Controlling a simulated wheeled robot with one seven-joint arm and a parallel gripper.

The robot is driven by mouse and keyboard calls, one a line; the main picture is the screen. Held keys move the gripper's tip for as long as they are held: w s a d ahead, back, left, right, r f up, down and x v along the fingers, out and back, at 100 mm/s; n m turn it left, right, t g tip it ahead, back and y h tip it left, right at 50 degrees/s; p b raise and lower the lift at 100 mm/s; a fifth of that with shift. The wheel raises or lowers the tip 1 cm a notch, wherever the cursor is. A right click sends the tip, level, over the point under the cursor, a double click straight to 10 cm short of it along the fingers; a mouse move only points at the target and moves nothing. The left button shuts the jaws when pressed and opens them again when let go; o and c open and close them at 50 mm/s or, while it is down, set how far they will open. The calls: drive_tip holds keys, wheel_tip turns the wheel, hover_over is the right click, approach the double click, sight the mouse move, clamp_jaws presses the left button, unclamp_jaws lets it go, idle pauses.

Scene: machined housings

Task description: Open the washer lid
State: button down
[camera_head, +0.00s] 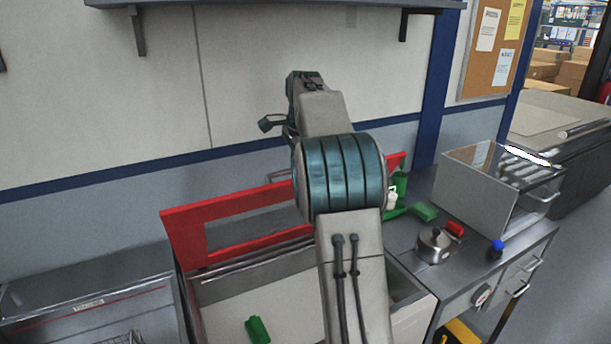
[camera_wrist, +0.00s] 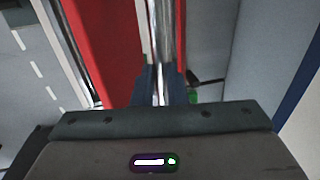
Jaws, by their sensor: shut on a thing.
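The washer lid (camera_head: 185,236) is a red frame, standing raised and tilted at the back of the washer (camera_head: 215,290) in the head view. Its red frame (camera_wrist: 90,35) also runs up the wrist view, with a shiny metal bar (camera_wrist: 162,30) along it. My gripper (camera_wrist: 160,90) has its dark fingers closed around the lower end of this bar, which looks like the lid's handle. In the head view my arm covers the middle of the lid and the gripper's contact cannot be made out.
On the counter to the right are a steel kettle (camera_head: 434,246), a glass-topped box (camera_head: 490,190) and green items (camera_head: 425,212). A dark shelf (camera_head: 270,3) hangs on the wall above.

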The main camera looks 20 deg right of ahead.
drive_tip(key=shift+w+a+r, duration=0.1)
drive_tip(key=shift+w+a, duration=0.05)
drive_tip(key=shift+w, duration=0.85)
drive_tip(key=shift+w+a, duration=0.15)
drive_tip(key=shift+w, duration=0.8)
drive_tip(key=c, duration=1.5)
unclamp_jaws()
drive_tip(key=shift+w, duration=0.1)
drive_tip(key=shift+o, duration=0.2)
drive_tip(key=shift+w, duration=0.35)
drive_tip(key=v, duration=0.7)
drive_tip(key=shift+r, duration=0.3)
drive_tip(key=shift+s+d, duration=0.1)
